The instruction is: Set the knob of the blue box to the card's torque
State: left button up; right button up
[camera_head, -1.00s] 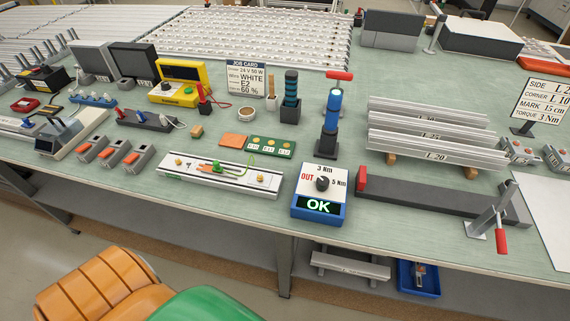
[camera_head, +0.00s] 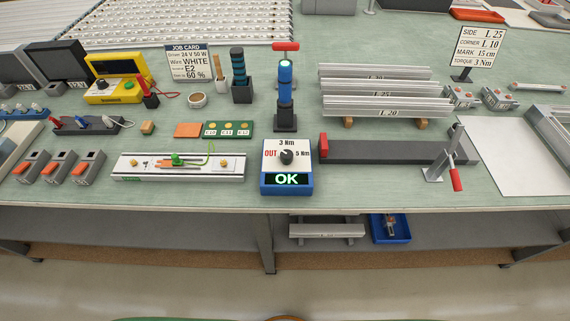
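The blue box (camera_head: 286,185) stands near the front edge of the bench, about mid-picture. Its white top carries a dark round knob (camera_head: 287,157) with the marks OUT at left, 3 Nm above and 5 Nm at right. The knob's pointer is too small to read for certain. Its front screen shows OK in green. The white card (camera_head: 480,47) stands on a dark stand at the back right and reads SIDE L 25, CORNER L 10, MARK 15 cm, TORQUE 3 Nm. Neither of my grippers is in view.
A blue screwdriver (camera_head: 286,80) stands upright in a dark holder behind the box. A rail fixture (camera_head: 180,177) with a green-wired part lies close left. A dark bar (camera_head: 390,152) with a red end and a clamp lies right. Aluminium profiles (camera_head: 385,107) lie behind it.

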aim_at(286, 156)
jog(key=k+j+z, duration=0.1)
jog(key=j+z, duration=0.3)
jog(key=k+j+z, duration=0.1)
jog(key=j+z, duration=0.25)
jog(key=k+j+z, duration=0.15)
jog(key=z, duration=0.25)
jog(key=j, duration=0.1)
